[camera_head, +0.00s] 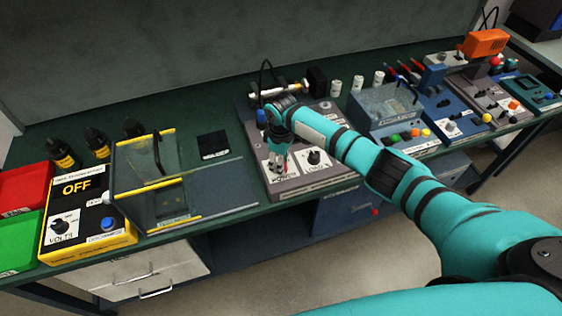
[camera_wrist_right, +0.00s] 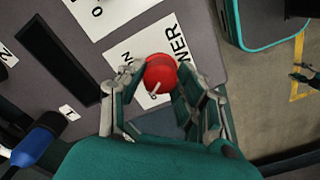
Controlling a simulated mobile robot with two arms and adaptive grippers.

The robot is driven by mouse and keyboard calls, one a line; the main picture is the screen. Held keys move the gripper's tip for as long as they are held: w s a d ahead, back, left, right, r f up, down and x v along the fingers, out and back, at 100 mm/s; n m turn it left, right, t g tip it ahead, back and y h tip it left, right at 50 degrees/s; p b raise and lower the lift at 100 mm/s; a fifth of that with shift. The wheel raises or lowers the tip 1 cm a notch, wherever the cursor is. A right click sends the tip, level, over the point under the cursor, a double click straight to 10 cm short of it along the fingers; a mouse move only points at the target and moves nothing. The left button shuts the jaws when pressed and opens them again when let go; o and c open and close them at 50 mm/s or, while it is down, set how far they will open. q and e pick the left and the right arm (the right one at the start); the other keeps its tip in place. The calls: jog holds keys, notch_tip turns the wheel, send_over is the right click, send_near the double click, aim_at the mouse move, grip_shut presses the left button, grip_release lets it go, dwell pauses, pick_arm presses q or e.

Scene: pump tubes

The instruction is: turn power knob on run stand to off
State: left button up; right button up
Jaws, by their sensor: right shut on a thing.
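The run stand (camera_head: 330,183) is a grey box on the bench, in the middle of the head view. Its power knob (camera_wrist_right: 160,72) is round and red with a white pointer line, seen in the right wrist view. The pointer faces the lower left of that picture, towards partly covered lettering on the white POWER label (camera_wrist_right: 180,38). The label's ON lettering is partly visible to the left. My right gripper (camera_head: 278,161) reaches down over the stand's front left. In the wrist view its fingers (camera_wrist_right: 162,80) are closed around the knob. My left gripper is out of view.
A black knob (camera_head: 314,157) sits beside the power label. A blue thing (camera_wrist_right: 38,140) stands near the gripper in the wrist view. Left are a clear-walled guard (camera_head: 150,180) and a yellow OFF box (camera_head: 85,240).

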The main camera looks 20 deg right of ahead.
jog(key=shift+n, duration=0.9)
jog(key=o, duration=1.1)
jog(key=shift+o, duration=0.2)
jog(key=shift+r, duration=0.1)
notch_tip(320, 180, up, 12)
